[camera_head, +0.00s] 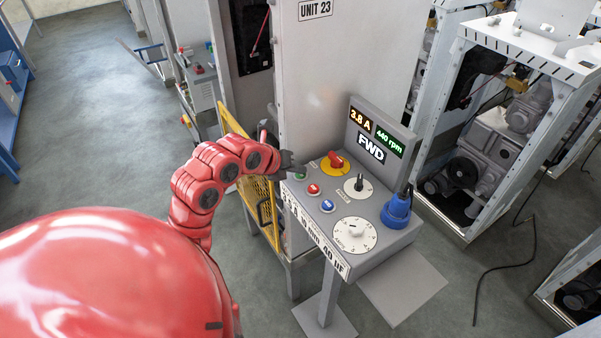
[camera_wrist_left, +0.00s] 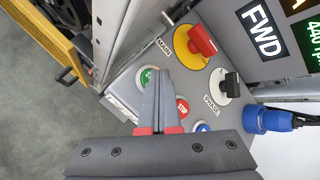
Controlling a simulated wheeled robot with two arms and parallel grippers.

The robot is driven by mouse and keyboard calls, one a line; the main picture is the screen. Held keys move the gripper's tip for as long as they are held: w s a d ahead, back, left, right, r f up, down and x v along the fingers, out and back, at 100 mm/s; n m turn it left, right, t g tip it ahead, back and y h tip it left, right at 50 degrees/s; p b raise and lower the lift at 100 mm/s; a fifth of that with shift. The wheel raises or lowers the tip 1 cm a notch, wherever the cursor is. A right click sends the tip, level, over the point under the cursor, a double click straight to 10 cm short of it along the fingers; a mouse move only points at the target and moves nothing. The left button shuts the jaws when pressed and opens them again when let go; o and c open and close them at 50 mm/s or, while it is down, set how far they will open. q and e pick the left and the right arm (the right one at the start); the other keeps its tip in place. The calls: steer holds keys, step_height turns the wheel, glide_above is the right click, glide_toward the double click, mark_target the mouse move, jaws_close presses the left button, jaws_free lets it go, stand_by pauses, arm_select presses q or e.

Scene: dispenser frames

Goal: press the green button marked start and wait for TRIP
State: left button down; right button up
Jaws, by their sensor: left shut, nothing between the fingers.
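The grey control console (camera_head: 300,215) stands in the middle of the head view. The green button (camera_head: 299,178) is at its near left corner and shows in the left wrist view (camera_wrist_left: 144,75), partly hidden by my fingers. My left gripper (camera_head: 292,170) is shut and empty, its tips over or beside the green button; I cannot tell whether they touch it. The shut fingers also show in the wrist view (camera_wrist_left: 163,72). The display panel reads FWD (camera_head: 371,147), 3.8 A (camera_head: 361,120) and 440 rpm (camera_head: 389,141). My right gripper is not in view.
Beside the green button are a red STOP button (camera_head: 313,188) and a blue button (camera_head: 328,205). A red MAIN switch (camera_head: 336,160), black PHASE knob (camera_head: 359,183), white dial (camera_head: 355,235) and blue plug (camera_head: 397,211) crowd the console. A yellow mesh guard (camera_head: 258,200) stands left.

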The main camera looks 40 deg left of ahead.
mark_target(298, 177)
arm_select(q)
steer(key=shift+r, duration=0.85)
steer(key=shift+r, duration=2.5)
